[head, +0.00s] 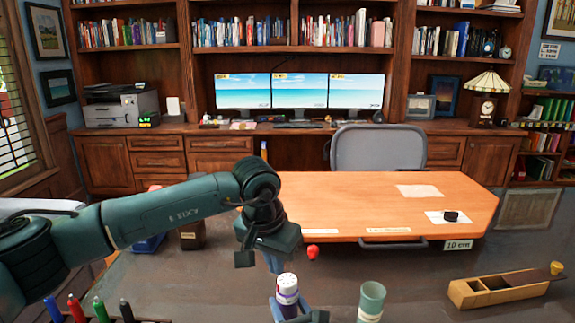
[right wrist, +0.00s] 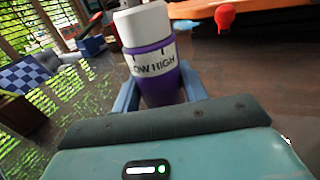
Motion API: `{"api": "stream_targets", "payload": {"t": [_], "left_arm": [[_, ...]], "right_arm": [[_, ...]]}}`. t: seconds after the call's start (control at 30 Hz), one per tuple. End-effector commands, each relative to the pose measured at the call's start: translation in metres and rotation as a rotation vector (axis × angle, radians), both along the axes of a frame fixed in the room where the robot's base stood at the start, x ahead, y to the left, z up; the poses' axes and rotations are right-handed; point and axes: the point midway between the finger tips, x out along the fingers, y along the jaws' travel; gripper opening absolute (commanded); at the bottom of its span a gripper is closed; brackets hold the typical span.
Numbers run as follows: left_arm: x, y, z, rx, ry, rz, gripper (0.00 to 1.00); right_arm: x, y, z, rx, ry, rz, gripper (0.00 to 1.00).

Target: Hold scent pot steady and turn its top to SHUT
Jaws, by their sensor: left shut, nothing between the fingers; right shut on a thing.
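The scent pot (head: 287,297) is a purple cylinder with a white top (head: 287,282), upright at the bottom middle of the head view. In the right wrist view the pot (right wrist: 156,68) shows a white band with "LOW HIGH" lettering and small dark marks, below its white top (right wrist: 142,25). No SHUT lettering is readable. My right gripper (right wrist: 160,95) is shut around the pot's purple body, one blue finger on each side. My left gripper (head: 274,266) is shut and empty, pointing down above and slightly left of the top, apart from it.
A green cup (head: 371,299) stands right of the pot. A wooden box-like tool (head: 500,286) lies farther right. Several coloured pens (head: 98,309) stand at lower left. A small red object (head: 313,252) is by the front edge of the orange desk (head: 350,205). Bare floor-like surface lies between.

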Motion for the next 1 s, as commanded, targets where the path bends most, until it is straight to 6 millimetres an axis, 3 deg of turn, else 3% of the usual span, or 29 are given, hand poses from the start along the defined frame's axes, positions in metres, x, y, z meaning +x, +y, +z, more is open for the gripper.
{"api": "stream_targets", "payload": {"t": [0.07,0.1,0.37,0.77,1.0], "left_arm": [[0.000,0.000,0.000,0.000,0.000,0.000,0.00],[0.000,0.000,0.000,0.000,0.000,0.000,0.00],[0.000,0.000,-0.001,0.000,0.000,0.000,0.00],[0.000,0.000,-0.001,0.000,0.001,0.000,0.00],[0.000,0.000,-0.001,0.000,0.000,0.000,0.00]], "right_arm": [[0.000,-0.001,0.000,0.000,0.001,-0.001,0.15],[0.000,-0.001,0.000,0.000,0.001,-0.001,0.46],[0.000,-0.001,0.000,0.000,0.000,-0.001,0.67],[-0.005,-0.003,0.000,-0.001,-0.001,-0.001,0.68],[-0.030,-0.013,-0.002,-0.004,0.000,0.000,0.68]]}}
